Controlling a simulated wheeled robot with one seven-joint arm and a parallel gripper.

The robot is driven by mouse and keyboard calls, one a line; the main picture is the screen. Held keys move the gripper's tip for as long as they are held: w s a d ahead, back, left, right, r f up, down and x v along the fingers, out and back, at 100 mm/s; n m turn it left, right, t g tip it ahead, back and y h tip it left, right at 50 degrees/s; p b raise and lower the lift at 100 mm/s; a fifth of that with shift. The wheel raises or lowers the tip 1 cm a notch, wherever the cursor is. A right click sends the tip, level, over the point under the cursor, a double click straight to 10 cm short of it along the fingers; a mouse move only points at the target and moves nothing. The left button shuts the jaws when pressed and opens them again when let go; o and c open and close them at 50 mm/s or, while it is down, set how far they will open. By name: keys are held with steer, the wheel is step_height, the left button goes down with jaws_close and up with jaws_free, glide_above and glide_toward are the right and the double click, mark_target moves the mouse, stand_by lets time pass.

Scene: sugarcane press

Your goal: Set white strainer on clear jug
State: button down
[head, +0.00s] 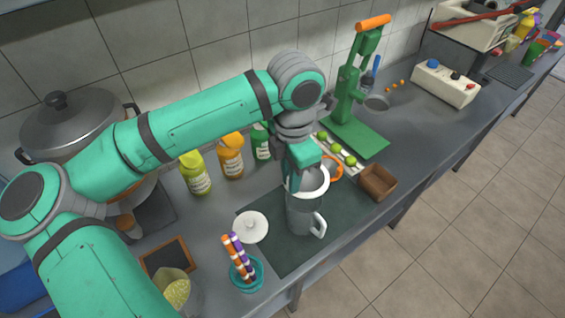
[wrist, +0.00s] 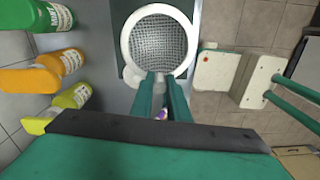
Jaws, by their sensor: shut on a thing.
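The white strainer (head: 322,183) has a round white rim and a grey mesh bowl. It also shows in the wrist view (wrist: 126,42), level-looking, just beyond my fingers. My gripper (head: 297,181) is shut on the near side of its rim, and the two green fingers meet there in the wrist view (wrist: 160,80). The clear jug (head: 301,216) looks grey and see-through, stands upright on the dark mat, and has a pale handle at its lower right. The strainer is over the jug's mouth in the head view. I cannot tell whether it touches the jug's rim.
A teal cup with striped straws (head: 246,274) stands in front. A brown box (head: 377,183), a tray of limes (head: 338,150) and a green press (head: 352,128) are to the right. Bottles (head: 231,156) stand behind.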

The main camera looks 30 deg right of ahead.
steer(key=shift+w+f, duration=0.25)
steer(key=shift+w, duration=0.05)
steer(key=shift+s+d+f, duration=0.1)
steer(key=shift+s+f, duration=0.1)
steer(key=shift+f, duration=0.05)
steer(key=shift+s+f, duration=0.2)
steer(key=shift+f, duration=0.35)
step_height(320, 180, down, 6)
steer(key=shift+w, duration=0.1)
steer(key=shift+f, duration=0.1)
steer(key=shift+w, duration=0.15)
